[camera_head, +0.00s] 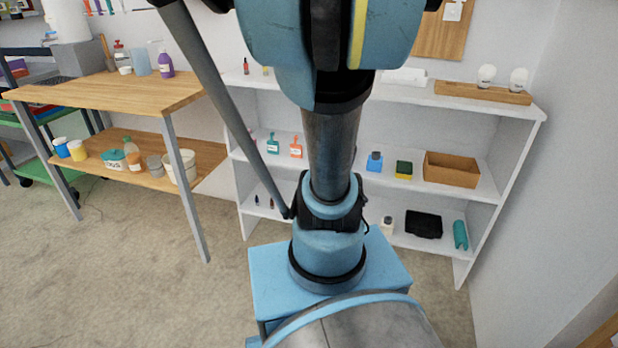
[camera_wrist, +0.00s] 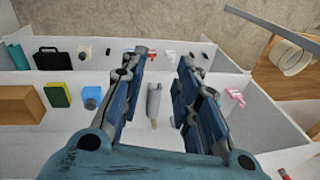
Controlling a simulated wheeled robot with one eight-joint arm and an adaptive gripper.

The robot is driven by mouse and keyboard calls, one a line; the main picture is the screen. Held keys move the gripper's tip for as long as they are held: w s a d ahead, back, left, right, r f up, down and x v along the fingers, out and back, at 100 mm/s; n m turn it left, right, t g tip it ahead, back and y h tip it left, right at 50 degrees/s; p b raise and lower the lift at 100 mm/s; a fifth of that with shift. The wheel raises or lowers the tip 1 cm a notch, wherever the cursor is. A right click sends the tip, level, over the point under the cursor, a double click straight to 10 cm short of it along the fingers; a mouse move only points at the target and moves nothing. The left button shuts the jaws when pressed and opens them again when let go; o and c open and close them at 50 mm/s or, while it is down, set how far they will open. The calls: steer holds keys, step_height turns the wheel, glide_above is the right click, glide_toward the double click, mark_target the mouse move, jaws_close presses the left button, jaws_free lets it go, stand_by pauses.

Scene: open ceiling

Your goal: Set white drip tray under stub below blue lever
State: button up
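My gripper (camera_wrist: 161,58) is open in the wrist view, its two dark blue fingers apart with nothing held between them. It points at the white shelf unit, with a grey, slim object (camera_wrist: 154,100) visible behind the gap. In the head view my arm hides the gripper and the middle of the shelf. A flat white object (camera_head: 405,76) lies on the shelf's top board; I cannot tell whether it is the drip tray. I cannot make out a blue lever or a stub in either view.
The white shelf unit (camera_head: 512,147) holds a brown box (camera_head: 451,169), a blue item (camera_head: 375,161), a black case (camera_head: 423,224) and bulbs on a wooden holder (camera_head: 483,92). A wooden workbench (camera_head: 110,93) stands left, with containers on its lower board. Open floor (camera_head: 130,270) lies in front.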

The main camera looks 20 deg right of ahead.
steer(key=s+a+f+n+h, duration=0.1)
steer(key=s+a+f+n, duration=0.5)
steer(key=s+f, duration=0.4)
step_height(320, 180, down, 3)
steer(key=shift+a+f+n, duration=0.15)
steer(key=shift+f+n, duration=0.05)
steer(key=shift+n, duration=0.7)
steer(key=shift+w+f, duration=0.2)
steer(key=shift+w, duration=0.25)
